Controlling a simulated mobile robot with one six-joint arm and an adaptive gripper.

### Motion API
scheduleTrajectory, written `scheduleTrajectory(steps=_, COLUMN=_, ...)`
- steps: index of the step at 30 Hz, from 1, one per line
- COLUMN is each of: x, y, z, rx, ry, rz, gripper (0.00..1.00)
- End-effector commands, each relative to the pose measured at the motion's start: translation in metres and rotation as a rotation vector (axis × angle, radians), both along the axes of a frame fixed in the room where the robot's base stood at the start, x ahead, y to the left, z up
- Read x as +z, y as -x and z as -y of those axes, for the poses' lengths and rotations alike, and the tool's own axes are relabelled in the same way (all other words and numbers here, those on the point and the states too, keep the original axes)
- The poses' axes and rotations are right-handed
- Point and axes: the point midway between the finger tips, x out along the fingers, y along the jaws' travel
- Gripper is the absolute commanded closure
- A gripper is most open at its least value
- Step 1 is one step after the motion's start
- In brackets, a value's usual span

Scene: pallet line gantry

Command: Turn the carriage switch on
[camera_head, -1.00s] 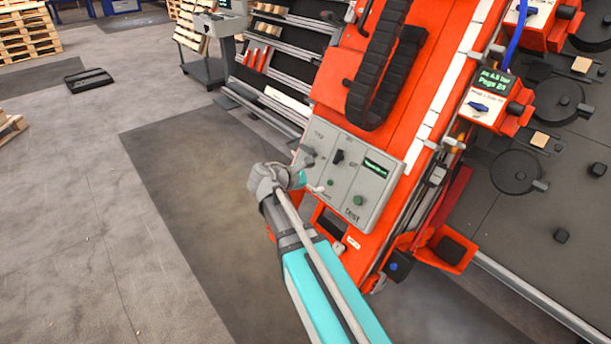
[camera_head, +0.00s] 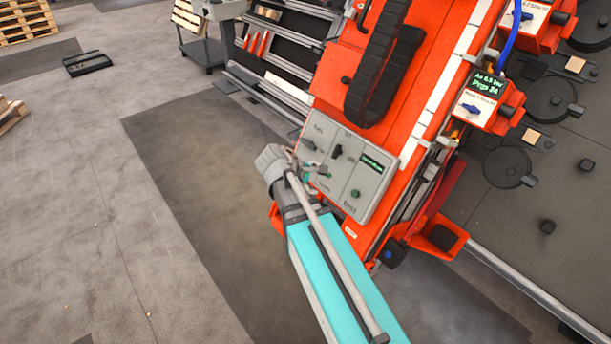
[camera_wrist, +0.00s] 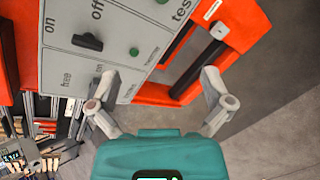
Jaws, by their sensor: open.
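The grey control panel (camera_head: 345,180) is on the slanted orange machine and also shows in the wrist view (camera_wrist: 115,45). A black knob (camera_wrist: 87,42) sits between "on" and "off" marks; it also shows in the head view (camera_head: 337,152). A second section with "free" and "on" marks lies nearer my left finger, which partly covers it. I cannot read which control is the carriage switch. My gripper (camera_wrist: 162,105) is open and empty, with its fingers spread at the panel's near edge. In the head view my gripper (camera_head: 300,172) is at the panel's left side; contact is unclear.
The panel has a green button (camera_head: 355,193) and a small dark display (camera_head: 372,165). A black cable chain (camera_head: 385,60) runs above it. A red-and-white unit with a blue knob (camera_head: 472,108) is to the right.

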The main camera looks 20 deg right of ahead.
Motion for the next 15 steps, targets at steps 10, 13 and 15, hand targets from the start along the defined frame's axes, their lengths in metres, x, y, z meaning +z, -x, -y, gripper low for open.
scheduleTrajectory(steps=10, x=0.017, y=0.019, z=-0.011, rx=-0.115, ry=-0.145, rz=0.065, gripper=0.00)
scheduleTrajectory(steps=13, x=0.021, y=0.024, z=-0.014, rx=-0.150, ry=-0.186, rz=0.081, gripper=0.00)
scheduleTrajectory(steps=15, x=0.024, y=0.028, z=-0.017, rx=-0.175, ry=-0.215, rz=0.091, gripper=0.00)
